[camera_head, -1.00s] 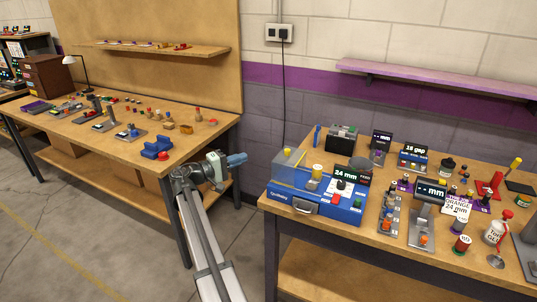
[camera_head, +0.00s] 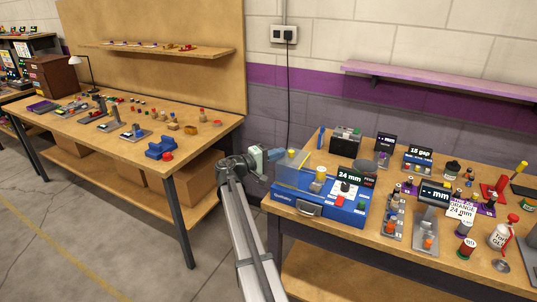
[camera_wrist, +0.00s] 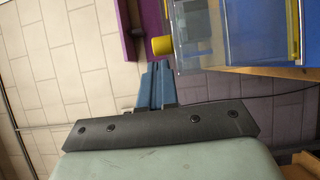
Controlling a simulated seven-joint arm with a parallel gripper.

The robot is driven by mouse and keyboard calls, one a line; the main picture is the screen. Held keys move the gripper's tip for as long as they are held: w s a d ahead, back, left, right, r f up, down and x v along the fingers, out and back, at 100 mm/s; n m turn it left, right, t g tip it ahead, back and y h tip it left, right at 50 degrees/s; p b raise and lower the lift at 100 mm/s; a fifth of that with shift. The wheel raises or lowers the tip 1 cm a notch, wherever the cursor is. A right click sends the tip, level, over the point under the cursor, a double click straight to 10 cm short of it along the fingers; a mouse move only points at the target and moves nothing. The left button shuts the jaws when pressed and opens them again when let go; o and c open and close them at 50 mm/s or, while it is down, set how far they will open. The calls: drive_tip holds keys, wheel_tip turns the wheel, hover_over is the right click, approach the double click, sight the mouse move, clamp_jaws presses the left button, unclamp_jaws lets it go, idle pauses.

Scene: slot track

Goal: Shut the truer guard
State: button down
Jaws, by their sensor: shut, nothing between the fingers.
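The truer is a blue machine (camera_head: 300,207) reading "24 mm" at the near left corner of the right bench. Its clear guard (camera_head: 293,175) stands up at the machine's left end and looks raised; it also shows in the wrist view (camera_wrist: 222,45). A yellow knob (camera_head: 292,154) is at the guard's upper edge, and it shows in the wrist view (camera_wrist: 162,45). My gripper (camera_head: 281,153) is shut and empty, just left of the knob. In the wrist view its blue fingertips (camera_wrist: 158,66) are just below the knob; I cannot tell whether they touch it.
A yellow cylinder (camera_head: 319,174) stands on the truer. Several tools, displays and small parts crowd the right bench (camera_head: 383,250) beyond it. A purple shelf (camera_head: 440,80) is on the wall above. The left bench (camera_head: 90,135) is separate, with a floor gap between.

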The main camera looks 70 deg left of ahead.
sight(294, 164)
drive_tip(key=shift+w+d, duration=0.15)
drive_tip(key=shift+w, duration=0.15)
drive_tip(key=w+d, duration=0.7)
drive_tip(key=shift+w+d, duration=0.25)
drive_tip(key=shift+d, duration=0.05)
drive_tip(key=s, duration=0.1)
drive_tip(key=s+a, duration=0.2)
drive_tip(key=s, duration=0.1)
drive_tip(key=shift+a, duration=0.25)
drive_tip(key=v, duration=1)
drive_tip(key=shift+d, duration=0.15)
drive_tip(key=shift+w, duration=0.1)
